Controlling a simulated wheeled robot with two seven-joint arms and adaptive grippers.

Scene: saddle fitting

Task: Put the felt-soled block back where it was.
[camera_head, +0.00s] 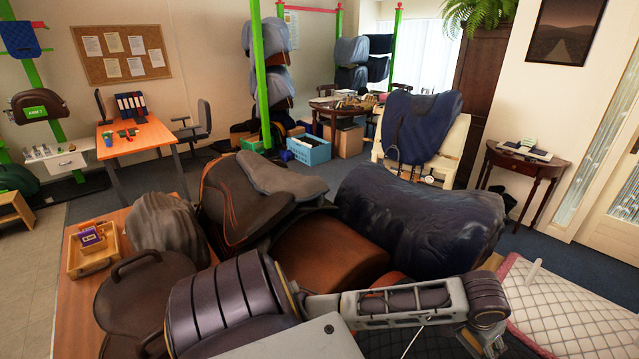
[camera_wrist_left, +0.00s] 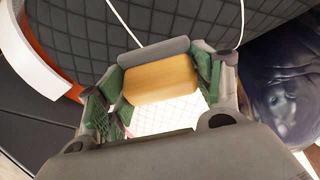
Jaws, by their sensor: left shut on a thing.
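A yellow-tan wooden block (camera_wrist_left: 161,82) shows in the left wrist view, with a grey strip (camera_wrist_left: 153,52) along its far side that looks like its felt sole. My left gripper (camera_wrist_left: 160,92) is shut on the block, with green-padded fingers at its left and right ends. White quilted cloth shows below the block, and dark quilted cloth lies beyond it. In the head view my left arm reaches across the bottom to the right, and its wrist is at the lower right near the quilted pad (camera_head: 560,310). The block cannot be made out there. My right gripper is not in view.
A dark blue covered saddle (camera_head: 420,215) and a brown saddle (camera_head: 245,200) stand just beyond my arm. A small wooden tray (camera_head: 92,262) sits on the table at left. A pale upright stick (camera_head: 533,272) stands at the quilted pad's far side. Thin white cords cross the wrist view.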

